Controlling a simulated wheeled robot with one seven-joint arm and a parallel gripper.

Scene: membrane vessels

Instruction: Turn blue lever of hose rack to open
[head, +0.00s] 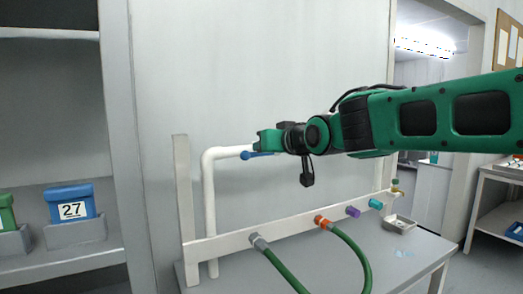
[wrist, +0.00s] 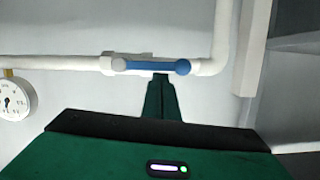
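The blue lever (wrist: 155,67) lies along the white horizontal pipe (wrist: 60,64) in the wrist view, with its round blue knob at the right end near the pipe's bend. In the head view only the knob end of the lever (head: 247,155) shows. My gripper hides the rest. My green gripper (head: 266,142) is at the lever in the head view. In the wrist view its narrow fingertip (wrist: 161,80) reaches up to just below the lever, left of the knob. I cannot tell whether it touches, or whether the fingers are apart.
The hose rack (head: 290,230) stands on a grey table (head: 405,270), with green hoses (head: 352,252) and coloured fittings along its rail. A metal tray (head: 399,224) is at the right. A gauge (wrist: 14,101) hangs below the pipe. A shelf with a blue bin (head: 72,203) is at the left.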

